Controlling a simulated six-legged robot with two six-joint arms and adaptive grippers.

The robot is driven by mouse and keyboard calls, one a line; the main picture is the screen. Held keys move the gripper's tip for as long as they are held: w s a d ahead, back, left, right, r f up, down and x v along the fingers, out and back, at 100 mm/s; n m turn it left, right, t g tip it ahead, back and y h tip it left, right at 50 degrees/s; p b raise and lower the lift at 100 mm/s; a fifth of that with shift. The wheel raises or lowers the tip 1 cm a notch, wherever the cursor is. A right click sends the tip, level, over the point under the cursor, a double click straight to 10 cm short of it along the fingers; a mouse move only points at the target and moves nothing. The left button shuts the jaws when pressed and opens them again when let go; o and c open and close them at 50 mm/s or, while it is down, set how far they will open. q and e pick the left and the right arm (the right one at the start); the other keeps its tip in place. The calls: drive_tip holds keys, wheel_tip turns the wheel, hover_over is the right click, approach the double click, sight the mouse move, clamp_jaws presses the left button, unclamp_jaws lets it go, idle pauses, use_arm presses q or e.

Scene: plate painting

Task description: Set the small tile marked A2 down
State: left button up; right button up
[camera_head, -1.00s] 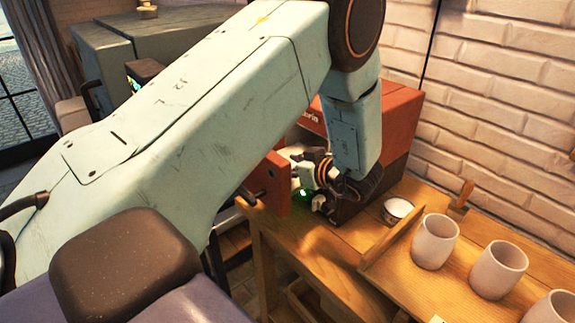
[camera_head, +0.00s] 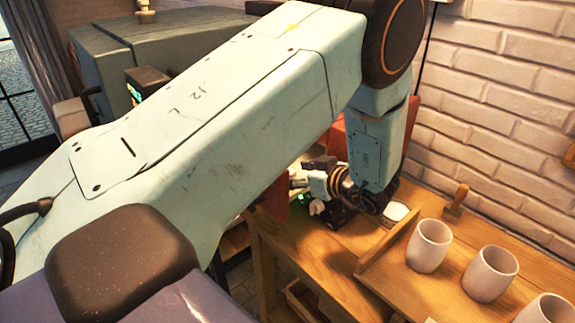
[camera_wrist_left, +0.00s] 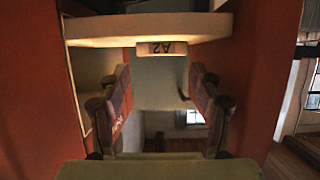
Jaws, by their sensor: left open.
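The small tile marked A2 (camera_wrist_left: 162,48) shows in the left wrist view as a pale block with dark lettering, upside down in the picture. It is at the edge of a pale slab (camera_wrist_left: 110,27); whether it rests on the slab or only touches it I cannot tell. My left gripper (camera_wrist_left: 161,76) is open, its two fingers apart on either side below the tile in the picture, with nothing between them. In the head view the left gripper (camera_head: 318,192) is by the red box, and the tile cannot be made out there. My right gripper is not in view.
Red walls (camera_wrist_left: 262,70) stand close on both sides in the wrist view. In the head view the red box (camera_head: 418,125) is partly hidden by my arm. A wooden table (camera_head: 325,248) holds several pale cups (camera_head: 428,246), a wooden divider (camera_head: 388,243) and a small white dish (camera_head: 396,211).

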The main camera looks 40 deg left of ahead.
use_arm(q)
drive_tip(key=p+v, duration=0.5)
drive_tip(key=v, duration=0.3)
drive_tip(key=shift+s+f, duration=0.1)
drive_tip(key=shift+s, duration=0.05)
